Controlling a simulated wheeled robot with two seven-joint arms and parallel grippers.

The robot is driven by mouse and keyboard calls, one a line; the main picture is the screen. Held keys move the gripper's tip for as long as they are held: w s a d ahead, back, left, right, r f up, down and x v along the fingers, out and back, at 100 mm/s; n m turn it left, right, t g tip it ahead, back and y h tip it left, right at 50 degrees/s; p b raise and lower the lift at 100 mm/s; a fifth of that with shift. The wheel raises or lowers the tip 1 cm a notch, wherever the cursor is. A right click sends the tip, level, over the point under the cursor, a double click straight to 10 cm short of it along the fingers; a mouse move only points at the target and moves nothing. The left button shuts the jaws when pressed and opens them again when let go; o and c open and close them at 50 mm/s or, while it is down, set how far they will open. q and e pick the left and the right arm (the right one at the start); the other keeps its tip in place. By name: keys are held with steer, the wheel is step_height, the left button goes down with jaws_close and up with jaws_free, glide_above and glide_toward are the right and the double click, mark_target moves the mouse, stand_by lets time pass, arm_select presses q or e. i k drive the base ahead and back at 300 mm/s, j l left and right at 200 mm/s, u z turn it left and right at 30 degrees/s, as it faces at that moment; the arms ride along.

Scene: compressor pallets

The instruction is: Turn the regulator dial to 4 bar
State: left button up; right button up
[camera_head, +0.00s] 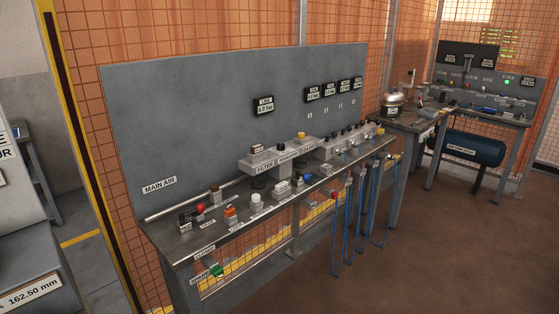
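A regulator unit (291,155) seems to sit on the long workbench in the middle of the view, just right of the block labelled FILTER (264,164). A small yellow knob (301,135) stands above it; I cannot tell whether this is the dial, and no dial scale is readable from here. A black gauge display (263,105) on the grey back panel appears to read about 6.0 bar, in very small text. Neither of my grippers is in view.
The workbench (176,230) carries several valves and fittings, with blue hoses (350,215) hanging at its front right. More displays (312,94) hang on the panel (200,120). A second bench with a blue tank (470,148) stands back right. The brown floor (440,250) is clear.

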mark_target(281, 147)
steer(key=i+l, duration=0.5)
steer(key=i+l+z, duration=0.1)
steer(key=i+l, duration=0.35)
steer(key=i, duration=0.25)
steer(key=i+l, duration=0.45)
steer(key=i, duration=0.15)
